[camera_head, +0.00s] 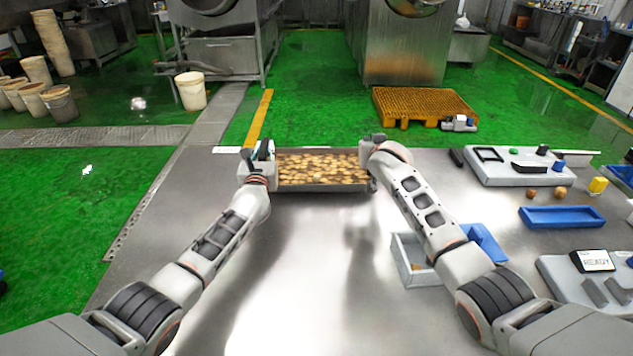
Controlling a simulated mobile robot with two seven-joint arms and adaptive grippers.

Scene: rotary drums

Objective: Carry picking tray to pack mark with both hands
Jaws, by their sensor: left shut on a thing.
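The picking tray (322,187) is a shallow grey metal tray filled with brown, rounded pieces. It is near the far edge of the steel table, between my two arms. My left gripper (262,153) is shut on the tray's left side. My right gripper (373,146) is at the tray's right end, but its fingers are hidden by its own wrist, so its grip does not show. I cannot tell whether the tray touches the table. A small white strip (226,149) lies at the far left of the table; I cannot make out whether it is the pack mark.
The steel table (290,270) is bare in front of the tray. On the right are a blue tray (562,216), a grey open box (412,266) near my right forearm, and a grey panel (520,168). An orange pallet (424,102) stands on the green floor beyond.

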